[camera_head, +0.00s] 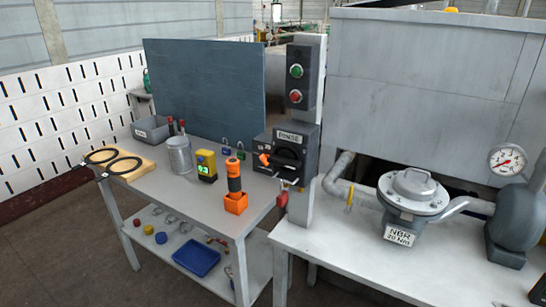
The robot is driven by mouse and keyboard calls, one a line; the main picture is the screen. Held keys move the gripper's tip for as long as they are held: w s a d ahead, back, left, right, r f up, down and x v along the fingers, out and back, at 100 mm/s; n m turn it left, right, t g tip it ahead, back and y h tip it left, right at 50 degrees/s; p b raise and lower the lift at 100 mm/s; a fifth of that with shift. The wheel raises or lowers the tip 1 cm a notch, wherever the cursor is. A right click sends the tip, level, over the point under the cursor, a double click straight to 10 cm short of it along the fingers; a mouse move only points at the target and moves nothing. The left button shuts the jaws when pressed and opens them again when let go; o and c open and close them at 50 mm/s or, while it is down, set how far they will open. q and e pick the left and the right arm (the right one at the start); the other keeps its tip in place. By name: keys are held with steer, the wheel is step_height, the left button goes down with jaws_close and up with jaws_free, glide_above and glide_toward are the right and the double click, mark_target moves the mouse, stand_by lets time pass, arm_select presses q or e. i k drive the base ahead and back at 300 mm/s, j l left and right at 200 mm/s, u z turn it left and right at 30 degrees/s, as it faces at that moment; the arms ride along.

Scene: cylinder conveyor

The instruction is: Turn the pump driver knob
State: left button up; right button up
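A dark box (307,150) with a white label is mounted on the grey post between the two tables. A red item (283,199) hangs below the box. Neither of my grippers is in view, and nothing touches the knob.
A control box with a green button (296,71) and a red button (295,96) is above. The left table (150,200) holds a grey bin (150,130), metal can (180,155), yellow meter (206,165) and orange-based tool (236,190). A valve (412,190) and gauge (507,159) stand right.

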mark_target(263, 157)
steer(key=i+j+z, duration=0.1)
steer(key=j, duration=0.25)
steer(key=i+j+z, duration=0.1)
steer(key=j, duration=0.25)
steer(key=i+j+z, duration=0.1)
steer(key=j, duration=0.25)
steer(key=i+j, duration=0.15)
steer(key=j, duration=0.2)
steer(key=z, duration=0.05)
